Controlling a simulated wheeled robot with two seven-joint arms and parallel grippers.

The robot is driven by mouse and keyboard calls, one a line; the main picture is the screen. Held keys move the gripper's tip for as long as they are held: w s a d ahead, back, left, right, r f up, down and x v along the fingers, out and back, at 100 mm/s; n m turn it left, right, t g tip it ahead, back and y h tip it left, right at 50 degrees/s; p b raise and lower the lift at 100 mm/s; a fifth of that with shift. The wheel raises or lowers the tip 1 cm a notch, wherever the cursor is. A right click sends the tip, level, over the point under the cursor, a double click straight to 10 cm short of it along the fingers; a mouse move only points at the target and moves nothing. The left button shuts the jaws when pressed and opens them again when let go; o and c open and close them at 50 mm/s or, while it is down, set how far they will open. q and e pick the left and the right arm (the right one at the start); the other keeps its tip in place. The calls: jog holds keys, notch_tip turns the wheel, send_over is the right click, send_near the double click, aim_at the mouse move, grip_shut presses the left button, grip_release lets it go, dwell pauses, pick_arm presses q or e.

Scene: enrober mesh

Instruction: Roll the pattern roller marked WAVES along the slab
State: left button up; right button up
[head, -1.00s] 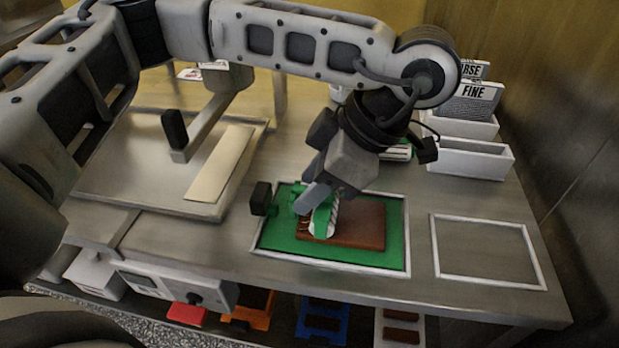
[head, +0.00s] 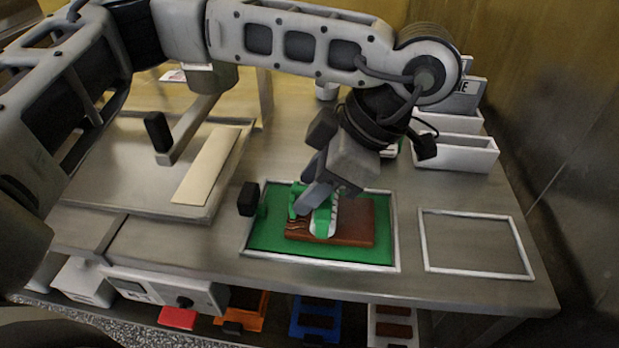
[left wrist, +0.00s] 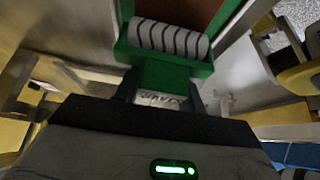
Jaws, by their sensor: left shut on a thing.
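The brown slab (head: 356,222) lies on a green mat (head: 270,238) inside a pale frame. The pattern roller (head: 324,219) has a green holder and a pale drum, and it rests on the slab left of its middle. In the left wrist view the drum (left wrist: 168,38) shows dark wavy stripes, and a partly hidden white label sits on the green handle (left wrist: 162,76). My left gripper (head: 312,196) is shut on this handle and tilts down from above. Wavy lines show on the slab's left end. My right gripper is not in view.
An empty pale frame (head: 474,270) lies to the right. White bins (head: 455,153) with signs stand behind. A black knob (head: 248,198) stands at the mat's left edge. A metal tray (head: 110,185) with a beige strip (head: 207,166) is at left. Coloured trays sit on the shelf below.

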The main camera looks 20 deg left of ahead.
pick_arm(q)
jog(key=shift+w+d, duration=0.3)
jog(key=shift+d, duration=0.7)
jog(key=shift+w+d, duration=0.25)
jog(key=shift+d, duration=0.7)
jog(key=shift+w+d, duration=0.3)
jog(key=shift+d, duration=0.7)
dwell(1.0)
jog(key=shift+r, duration=0.15)
notch_tip(320, 180, up, 7)
jog(key=p, duration=0.5)
dwell(0.4)
dwell(0.3)
